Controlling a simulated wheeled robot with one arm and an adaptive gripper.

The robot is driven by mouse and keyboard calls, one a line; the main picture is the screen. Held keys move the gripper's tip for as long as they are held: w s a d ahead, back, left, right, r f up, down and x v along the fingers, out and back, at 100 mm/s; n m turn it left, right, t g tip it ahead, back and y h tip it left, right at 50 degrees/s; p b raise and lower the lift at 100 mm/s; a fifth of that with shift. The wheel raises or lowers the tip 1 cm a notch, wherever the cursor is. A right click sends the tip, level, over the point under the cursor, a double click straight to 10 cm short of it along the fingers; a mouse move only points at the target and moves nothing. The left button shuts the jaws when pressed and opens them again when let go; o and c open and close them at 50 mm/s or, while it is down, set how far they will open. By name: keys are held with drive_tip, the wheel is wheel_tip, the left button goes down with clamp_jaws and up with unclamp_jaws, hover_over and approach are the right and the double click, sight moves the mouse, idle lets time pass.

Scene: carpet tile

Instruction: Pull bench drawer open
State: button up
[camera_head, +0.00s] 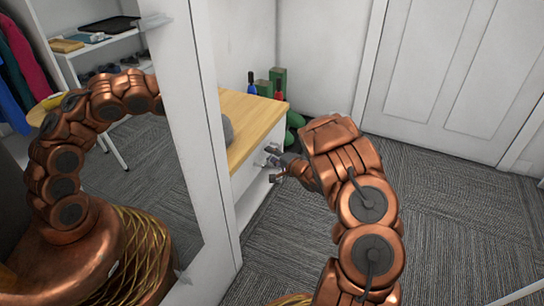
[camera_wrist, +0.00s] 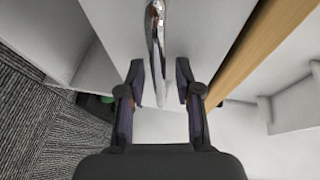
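The bench (camera_head: 256,122) has a light wooden top and a white front, left of my arm in the head view. Its white drawer front (camera_head: 244,178) looks closed, though my gripper and the viewing angle hide part of it. My gripper (camera_head: 274,166) is at this front, below the edge of the top. In the wrist view the drawer's shiny metal handle (camera_wrist: 155,32) runs down toward the gap between my two dark fingers (camera_wrist: 160,84). The fingers are apart, one on each side of the handle's line. I cannot tell whether either touches it.
A tall mirror (camera_head: 160,190) at the left reflects my arm and shelving. Green boxes (camera_head: 278,82) and blue and red bottles stand behind the bench. A white door (camera_head: 455,75) is at the back right. Grey carpet (camera_head: 450,220) to the right is clear.

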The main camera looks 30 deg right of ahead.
clamp_jaws()
drive_tip(key=shift+s+r, duration=0.1)
drive_tip(key=shift+s, duration=0.05)
idle(0.4)
